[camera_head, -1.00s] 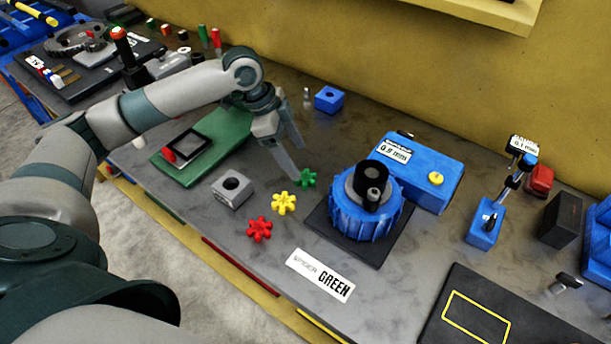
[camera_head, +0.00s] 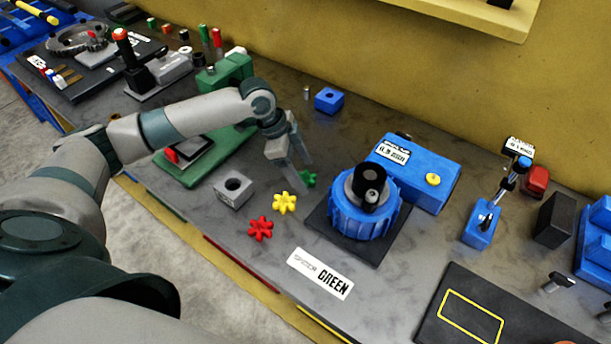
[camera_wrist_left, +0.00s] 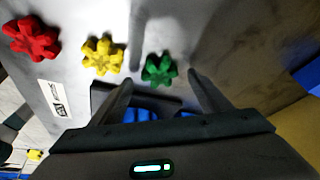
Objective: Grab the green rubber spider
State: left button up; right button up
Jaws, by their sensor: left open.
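The green rubber spider (camera_head: 309,179) lies on the grey bench, partly hidden behind a finger of my left gripper (camera_head: 301,188). In the left wrist view the green spider (camera_wrist_left: 159,69) lies just ahead of the open fingertips (camera_wrist_left: 160,78), between them and nearer the right one. My left gripper is open and empty, close above the spider. The yellow spider (camera_head: 285,203) and the red spider (camera_head: 260,229) lie in a row to its left and front. A white label (camera_head: 320,273) reading "SPIDER GREEN" lies on the bench. My right gripper is not seen.
The blue positioner (camera_head: 366,205) stands on a black plate (camera_head: 350,244) just right of the green spider. A grey block with a hole (camera_head: 233,189) stands to the left. A blue box (camera_head: 418,175) is behind the positioner. A green press (camera_head: 206,156) stands behind the arm.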

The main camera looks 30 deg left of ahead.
aim_at(304, 176)
pick_arm(q)
jog(key=shift+d+f, duration=0.2)
jog(key=shift+f, duration=0.4)
jog(key=shift+w, duration=0.1)
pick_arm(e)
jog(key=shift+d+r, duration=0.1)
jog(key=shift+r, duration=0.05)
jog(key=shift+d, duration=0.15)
pick_arm(q)
jog(key=c, duration=1.2)
jog(key=shift+o, duration=0.2)
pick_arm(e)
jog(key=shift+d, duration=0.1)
pick_arm(q)
jog(key=shift+r, duration=0.1)
